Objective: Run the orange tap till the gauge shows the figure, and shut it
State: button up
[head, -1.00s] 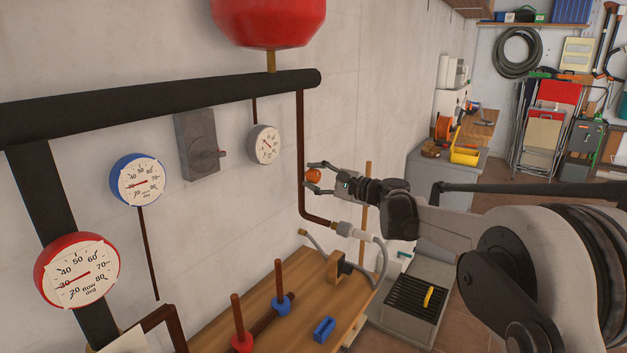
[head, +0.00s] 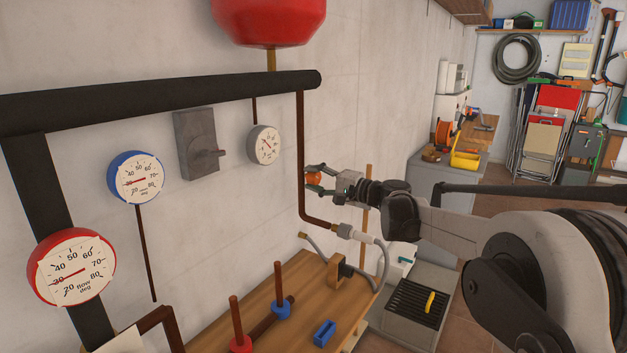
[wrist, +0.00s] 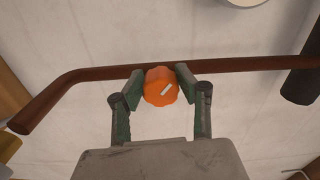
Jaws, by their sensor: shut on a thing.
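The orange tap (head: 314,179) is a small round knob on the brown vertical pipe (head: 301,130) on the wall. My gripper (head: 315,179) is shut on it, with one finger above and one below in the head view. The small grey gauge (head: 264,145) hangs left of the pipe under the black pipe. Its red needle slants, but its figures are too small to read.
A blue-rimmed gauge (head: 135,178) and a red-rimmed gauge (head: 72,267) are at left, beside a grey switch box (head: 198,143). A red vessel (head: 268,20) hangs above. A wooden bench (head: 302,285) with a grey hose (head: 382,268) is below my gripper.

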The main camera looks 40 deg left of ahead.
dwell(0.3)
jog(key=o, duration=1.1)
jog(key=shift+d, duration=0.15)
jog(key=d, duration=0.8)
jog(key=w+d, duration=0.1)
jog(key=d, duration=0.2)
jog(key=shift+d, duration=0.4)
